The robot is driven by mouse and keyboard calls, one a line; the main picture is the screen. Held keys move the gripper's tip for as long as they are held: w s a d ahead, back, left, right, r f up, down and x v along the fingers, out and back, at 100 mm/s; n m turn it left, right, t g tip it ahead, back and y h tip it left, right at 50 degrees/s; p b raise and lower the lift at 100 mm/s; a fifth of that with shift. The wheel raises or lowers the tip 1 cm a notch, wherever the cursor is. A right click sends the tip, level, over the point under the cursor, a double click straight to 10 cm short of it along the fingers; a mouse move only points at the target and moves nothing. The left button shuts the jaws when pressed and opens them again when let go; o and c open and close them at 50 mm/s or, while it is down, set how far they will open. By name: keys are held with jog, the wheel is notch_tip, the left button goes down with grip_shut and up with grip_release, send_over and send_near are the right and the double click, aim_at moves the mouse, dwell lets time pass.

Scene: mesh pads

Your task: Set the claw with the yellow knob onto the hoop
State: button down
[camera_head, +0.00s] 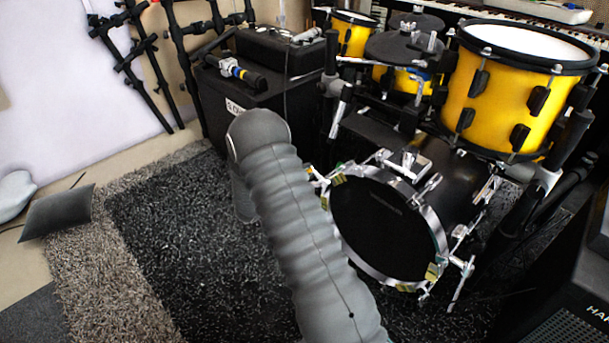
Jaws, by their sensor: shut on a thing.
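The hoop (421,208) is the shiny ring around the dark front head of the bass drum, which stands on the rug right of centre. Several claws sit along its rim, one with a yellowish part (433,271) at the lower right. Small yellow and pale parts (316,182) show at the hoop's left edge, beside my grey sleeved arm. I cannot tell whether they belong to the claw with the yellow knob. My arm crosses the middle of the view, bends at the top and drops behind itself. My gripper is hidden behind it.
Yellow drums (500,95) and stands crowd the space above the bass drum. Another black cabinet (570,320) is at the lower right. The dark rug (180,245) is clear on the left.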

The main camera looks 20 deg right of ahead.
jog(key=shift+w+r, duration=0.1)
jog(key=shift+r, duration=0.15)
dwell(0.3)
jog(key=c, duration=1)
grip_release()
jog(key=shift+f, duration=0.1)
jog(key=v, duration=1.2)
